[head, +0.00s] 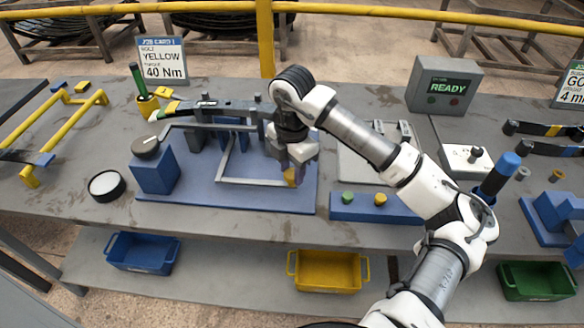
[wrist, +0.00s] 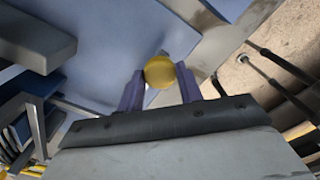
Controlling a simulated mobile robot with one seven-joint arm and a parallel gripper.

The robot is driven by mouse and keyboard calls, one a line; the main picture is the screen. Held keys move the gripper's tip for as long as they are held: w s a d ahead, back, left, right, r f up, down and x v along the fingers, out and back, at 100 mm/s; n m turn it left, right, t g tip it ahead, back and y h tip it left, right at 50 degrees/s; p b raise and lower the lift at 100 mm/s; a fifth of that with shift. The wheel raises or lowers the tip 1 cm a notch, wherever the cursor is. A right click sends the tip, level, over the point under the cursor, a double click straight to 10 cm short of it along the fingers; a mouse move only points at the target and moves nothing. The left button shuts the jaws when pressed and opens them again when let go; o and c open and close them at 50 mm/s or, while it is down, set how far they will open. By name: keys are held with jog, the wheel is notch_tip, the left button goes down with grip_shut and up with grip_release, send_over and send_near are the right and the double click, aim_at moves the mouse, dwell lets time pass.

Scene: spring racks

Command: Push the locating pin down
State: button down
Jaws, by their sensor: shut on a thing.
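A yellow round knob (wrist: 160,72), which looks like the head of the locating pin, sits between the two purple fingertips of my gripper (wrist: 161,90). My gripper is shut on it. In the head view the knob (head: 289,177) shows only partly beside my gripper (head: 298,172), at the right part of the blue fixture plate (head: 255,201). The pin's shaft below the knob is hidden, so I cannot tell how deep it sits. A grey bar frame (head: 245,181) lies on the plate to the left of my gripper.
A blue block with a dark knob (head: 147,148) stands at the plate's left. A blue block with green and yellow buttons (head: 376,208) lies to the right. A grey READY box (head: 444,86) stands behind. Blue and yellow bins (head: 328,271) sit on the lower shelf.

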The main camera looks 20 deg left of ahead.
notch_tip(320, 180, down, 4)
jog(key=b, duration=0.3)
jog(key=shift+s+r, duration=0.1)
jog(key=shift+r, duration=0.05)
jog(key=c, duration=0.9)
grip_release()
jog(key=shift+c, duration=0.2)
notch_tip(320, 180, up, 14)
jog(key=b, duration=0.2)
jog(key=shift+b, duration=0.35)
